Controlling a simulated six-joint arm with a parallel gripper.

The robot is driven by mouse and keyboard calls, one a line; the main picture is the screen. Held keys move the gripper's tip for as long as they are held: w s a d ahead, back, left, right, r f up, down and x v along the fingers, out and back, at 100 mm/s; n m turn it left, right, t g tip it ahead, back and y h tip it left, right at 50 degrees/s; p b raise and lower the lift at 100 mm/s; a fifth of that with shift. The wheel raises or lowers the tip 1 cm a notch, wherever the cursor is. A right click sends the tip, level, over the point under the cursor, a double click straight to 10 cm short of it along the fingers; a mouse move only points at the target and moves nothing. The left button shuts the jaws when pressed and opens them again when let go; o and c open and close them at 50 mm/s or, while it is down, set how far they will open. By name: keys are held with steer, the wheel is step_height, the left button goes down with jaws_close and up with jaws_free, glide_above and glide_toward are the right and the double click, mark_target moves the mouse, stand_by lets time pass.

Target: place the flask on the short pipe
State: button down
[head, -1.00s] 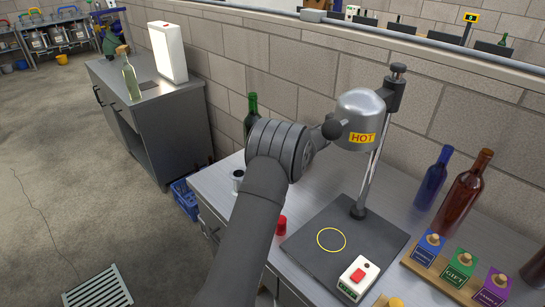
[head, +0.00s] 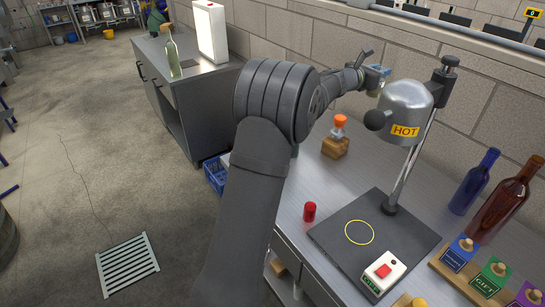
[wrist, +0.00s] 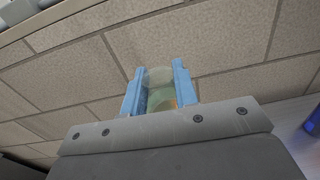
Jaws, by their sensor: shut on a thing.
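My gripper (head: 377,72) has blue jaws and is raised at the back of the bench, beside the lamp head in the head view. In the wrist view its blue fingers (wrist: 160,92) are shut on a clear, greenish glass thing (wrist: 160,77), apparently the flask. In the head view only a small pale green part of it shows below the jaws. I cannot make out the short pipe for certain; my arm covers the left part of the bench.
The lamp marked HOT (head: 407,110) hangs right of the gripper over a dark base plate (head: 345,240). A red cap (head: 309,211), a switch box (head: 383,272), a blue bottle (head: 474,182) and a brown bottle (head: 505,200) are on the bench. The wall is close behind.

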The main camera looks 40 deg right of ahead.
steer(key=s+a, duration=0.1)
steer(key=a, duration=2.9)
steer(key=shift+w+a+f, duration=0.5)
steer(key=shift+w+f, duration=1.3)
steer(key=shift+f, duration=0.95)
steer(key=shift+w+a+f, duration=0.5)
steer(key=shift+w+f, duration=1.35)
steer(key=shift+f, duration=0.9)
steer(key=shift+w+a+f, duration=0.5)
steer(key=shift+w+f, duration=1.3)
steer(key=shift+f, duration=0.95)
steer(key=shift+f, duration=0.15)
steer(key=c, duration=1.1)
jaws_free()
steer(key=shift+c, duration=0.2)
